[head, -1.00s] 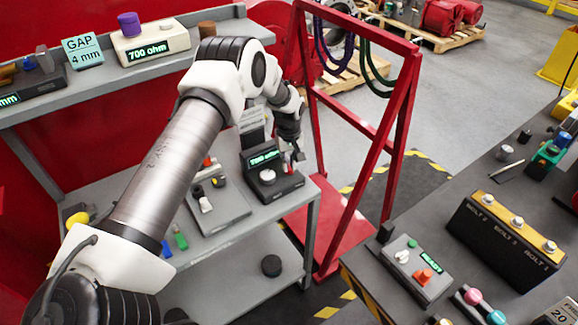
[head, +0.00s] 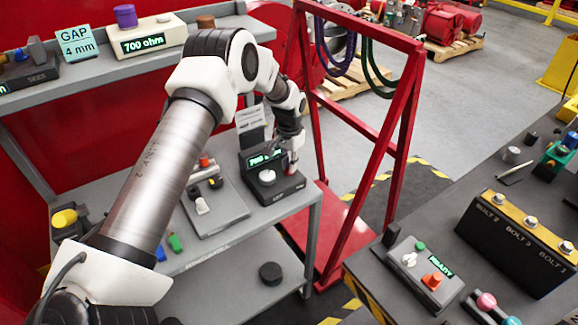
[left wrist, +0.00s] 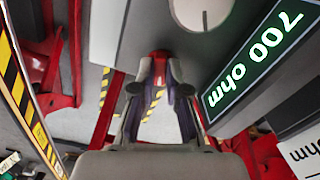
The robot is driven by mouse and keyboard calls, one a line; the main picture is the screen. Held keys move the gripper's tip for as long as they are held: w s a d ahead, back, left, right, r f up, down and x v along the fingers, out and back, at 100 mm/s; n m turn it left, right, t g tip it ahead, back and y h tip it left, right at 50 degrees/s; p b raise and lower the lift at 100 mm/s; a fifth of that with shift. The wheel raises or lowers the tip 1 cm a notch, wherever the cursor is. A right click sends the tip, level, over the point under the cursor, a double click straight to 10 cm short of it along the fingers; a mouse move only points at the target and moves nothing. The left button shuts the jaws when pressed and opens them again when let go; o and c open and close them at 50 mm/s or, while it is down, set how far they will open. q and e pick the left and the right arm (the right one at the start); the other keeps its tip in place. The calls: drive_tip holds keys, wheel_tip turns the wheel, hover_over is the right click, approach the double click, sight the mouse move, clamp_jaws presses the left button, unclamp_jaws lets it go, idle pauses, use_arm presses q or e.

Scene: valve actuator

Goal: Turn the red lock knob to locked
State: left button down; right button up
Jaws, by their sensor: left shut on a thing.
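The black box (head: 283,190) with a green-lit display (head: 262,160) stands on the grey bench, with a large white knob (head: 267,176) on its top. The left wrist view shows its display (left wrist: 250,60) reading 700 ohm. The small red lock knob (left wrist: 160,56) sits between my left gripper's fingertips (left wrist: 159,72), and the gripper is shut on it. In the head view my left gripper (head: 292,158) reaches down to the box's right rear corner, hiding much of the red knob. Its lock position cannot be read. My right gripper is not in view.
A grey panel (head: 222,212) with small switches lies left of the box. A red frame (head: 395,150) with hanging hoses stands close on the right. A shelf (head: 75,92) with a 700 ohm unit (head: 148,42) is behind. A dark table (head: 455,262) with devices is at right.

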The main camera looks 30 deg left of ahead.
use_arm(q)
drive_tip(key=shift+s+f+m+b, duration=0.1)
drive_tip(key=shift+f+m+b, duration=0.1)
drive_tip(key=shift+m, duration=0.45)
drive_tip(key=shift+s+f+m+b, duration=0.1)
drive_tip(key=shift+m+b, duration=0.05)
drive_tip(key=shift+m, duration=0.5)
drive_tip(key=c, duration=1.2)
unclamp_jaws()
drive_tip(key=shift+w, duration=0.3)
drive_tip(key=shift+r, duration=0.15)
wheel_tip(320, 180, up, 12)
drive_tip(key=shift+f, duration=0.1)
